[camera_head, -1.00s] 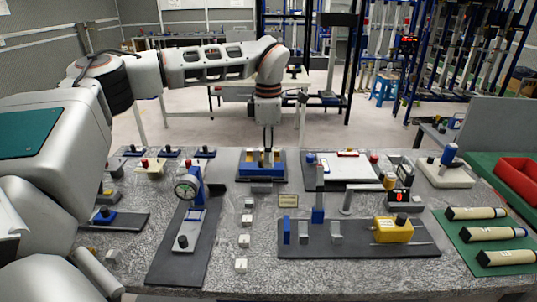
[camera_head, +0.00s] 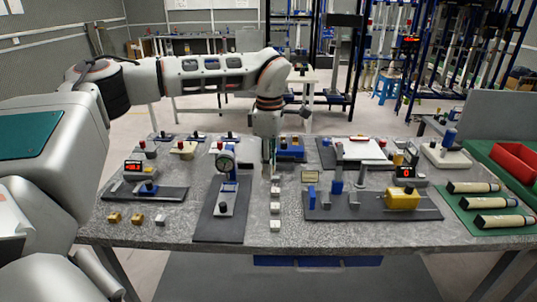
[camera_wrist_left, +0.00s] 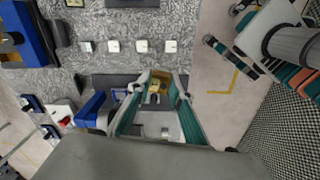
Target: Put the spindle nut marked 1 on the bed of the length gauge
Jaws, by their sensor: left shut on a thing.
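My left gripper (camera_head: 268,170) points down over the table between the dial stand and the long dark fixture. In the wrist view, its teal-lined fingers (camera_wrist_left: 162,82) are shut on a small yellowish piece (camera_wrist_left: 156,88), likely the spindle nut. Its mark is not readable, and the head view does not clearly show it. No label tells which fixture is the length gauge. The long dark fixture (camera_head: 350,210) carries blue posts and a yellow box. The dial stand (camera_head: 218,228) is left of the gripper. My right gripper is out of view.
Small white blocks (camera_head: 275,207) stand in a column in front of the gripper. Two tan blocks and a white one (camera_head: 160,219) lie at the front left. A dark-based device with a red display (camera_head: 133,167) stands left. A blue fixture (camera_head: 290,152) is right of the gripper.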

